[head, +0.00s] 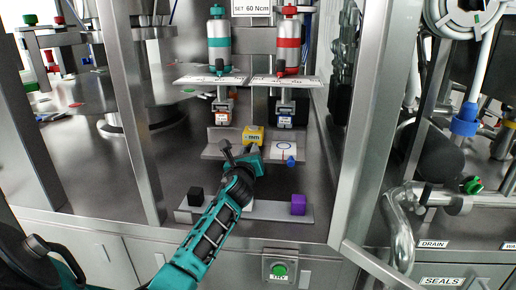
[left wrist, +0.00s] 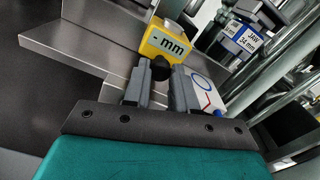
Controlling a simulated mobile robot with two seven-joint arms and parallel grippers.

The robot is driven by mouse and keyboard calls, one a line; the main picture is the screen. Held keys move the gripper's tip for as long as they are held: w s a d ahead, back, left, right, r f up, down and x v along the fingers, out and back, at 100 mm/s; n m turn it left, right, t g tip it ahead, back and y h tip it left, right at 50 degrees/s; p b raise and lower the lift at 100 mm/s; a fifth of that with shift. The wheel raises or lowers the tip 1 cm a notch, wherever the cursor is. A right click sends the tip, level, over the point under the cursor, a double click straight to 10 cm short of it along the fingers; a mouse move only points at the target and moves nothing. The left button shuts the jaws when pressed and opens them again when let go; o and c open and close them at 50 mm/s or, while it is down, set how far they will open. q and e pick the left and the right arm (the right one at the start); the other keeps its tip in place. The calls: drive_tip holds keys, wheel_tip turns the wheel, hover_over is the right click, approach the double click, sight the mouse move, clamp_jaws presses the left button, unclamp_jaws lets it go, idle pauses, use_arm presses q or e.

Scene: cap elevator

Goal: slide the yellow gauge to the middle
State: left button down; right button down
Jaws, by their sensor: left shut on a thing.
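The yellow gauge (head: 253,133), a block marked "mm", sits on a grey metal shelf (head: 213,151) in the middle of the open cabinet. It also shows in the left wrist view (left wrist: 165,46). My left gripper (head: 252,152) reaches up to its front side. In the left wrist view, a black knob (left wrist: 160,67) at the gauge's front is between the fingertips, and the gripper is shut on it. The fingers partly hide the knob. My right gripper is not in view.
A black cube (head: 195,196) and a purple cube (head: 298,204) stand on the lower ledge. Cabinet posts (head: 130,110) flank the opening.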

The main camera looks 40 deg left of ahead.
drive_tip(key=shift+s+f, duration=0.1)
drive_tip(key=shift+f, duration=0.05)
use_arm(q)
drive_tip(key=c, duration=1)
unclamp_jaws()
drive_tip(key=shift+o, duration=0.5)
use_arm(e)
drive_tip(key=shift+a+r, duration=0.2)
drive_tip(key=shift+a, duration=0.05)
use_arm(q)
drive_tip(key=shift+d, duration=0.1)
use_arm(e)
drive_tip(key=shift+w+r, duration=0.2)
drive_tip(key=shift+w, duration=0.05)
use_arm(q)
drive_tip(key=p+v, duration=0.1)
drive_tip(key=v, duration=1.1)
drive_tip(key=shift+s+p, duration=0.4)
drive_tip(key=shift+s, duration=0.05)
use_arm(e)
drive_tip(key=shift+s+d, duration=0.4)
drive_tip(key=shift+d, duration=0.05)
use_arm(q)
drive_tip(key=shift+d, duration=0.1)
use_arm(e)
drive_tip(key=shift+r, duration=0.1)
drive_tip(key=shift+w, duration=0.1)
